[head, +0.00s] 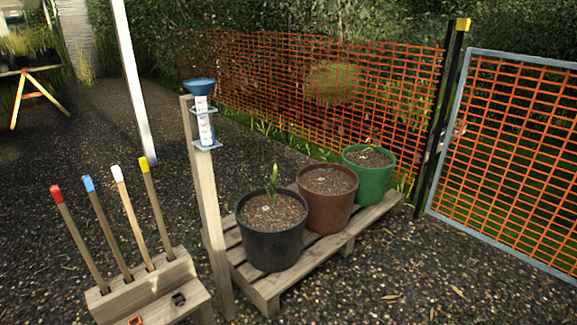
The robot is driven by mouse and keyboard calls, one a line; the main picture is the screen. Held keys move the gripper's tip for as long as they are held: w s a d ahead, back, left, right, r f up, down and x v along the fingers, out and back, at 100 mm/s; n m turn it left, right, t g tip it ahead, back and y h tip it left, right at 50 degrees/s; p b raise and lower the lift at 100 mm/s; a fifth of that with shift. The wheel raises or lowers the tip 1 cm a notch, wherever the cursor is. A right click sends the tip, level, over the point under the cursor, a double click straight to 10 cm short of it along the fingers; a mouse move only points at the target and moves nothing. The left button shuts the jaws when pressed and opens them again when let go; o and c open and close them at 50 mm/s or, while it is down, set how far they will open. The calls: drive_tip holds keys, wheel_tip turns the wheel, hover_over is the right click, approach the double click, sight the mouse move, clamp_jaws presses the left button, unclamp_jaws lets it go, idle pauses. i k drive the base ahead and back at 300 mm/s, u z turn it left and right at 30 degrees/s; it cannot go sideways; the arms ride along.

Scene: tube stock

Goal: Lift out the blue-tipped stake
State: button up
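The blue-tipped stake (106,226) stands in the wooden block (150,287) at the lower left, leaning a little to the left. Its blue tip (88,183) is free at the top, and its lower end is hidden in the block. It is second from the left, between the red-tipped stake (79,240) and the white-tipped stake (133,219). A yellow-tipped stake (156,208) stands at the right end of the row. My gripper is not in view.
A wooden post (207,220) with a rain gauge (202,115) stands right of the block. A pallet (265,290) holds a black pot (272,238), a brown pot (326,205) and a green pot (369,180). Orange mesh fencing (400,90) runs behind. Open gravel (60,140) lies beyond the stakes.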

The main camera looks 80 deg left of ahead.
sight(87, 179)
drive_tip(key=u, duration=3.85)
